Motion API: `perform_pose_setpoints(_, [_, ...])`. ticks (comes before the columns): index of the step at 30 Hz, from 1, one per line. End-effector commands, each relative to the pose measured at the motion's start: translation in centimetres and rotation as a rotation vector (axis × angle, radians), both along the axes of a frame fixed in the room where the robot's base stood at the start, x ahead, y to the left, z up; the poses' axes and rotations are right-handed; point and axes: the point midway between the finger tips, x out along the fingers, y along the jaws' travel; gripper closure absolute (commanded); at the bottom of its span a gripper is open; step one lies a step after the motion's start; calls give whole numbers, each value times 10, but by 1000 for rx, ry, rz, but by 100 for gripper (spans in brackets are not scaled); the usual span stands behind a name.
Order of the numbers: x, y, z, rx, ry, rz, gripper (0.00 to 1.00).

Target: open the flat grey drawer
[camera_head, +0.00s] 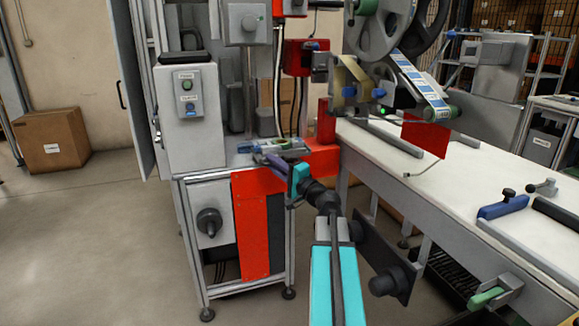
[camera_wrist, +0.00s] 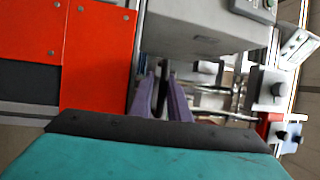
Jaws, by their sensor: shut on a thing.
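The flat grey drawer (camera_head: 245,160) appears as a thin tray-like piece at the top of the aluminium-framed stand, with small blue and green items on it. My gripper (camera_head: 264,157), with purple fingers and a turquoise body, is at its front edge. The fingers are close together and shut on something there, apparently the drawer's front. In the wrist view the two purple fingers (camera_wrist: 166,82) reach in below the grey box, with a dark strip between them. The fingertips hide the held part, and I cannot see how far the drawer is out.
A grey control box (camera_head: 188,118) stands above the stand at left. Red panels (camera_head: 252,225) and a grey panel with a black knob (camera_head: 208,222) are below. The white conveyor table (camera_head: 455,185) is at right, reels above it.

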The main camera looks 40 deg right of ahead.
Motion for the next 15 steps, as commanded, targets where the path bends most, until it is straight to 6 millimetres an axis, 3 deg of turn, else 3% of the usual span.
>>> perform_pose_setpoints(6, [18,41,8,2,-15,-2,100])
perform_pose_setpoints(15, [29,65,9,3,-14,-5,100])
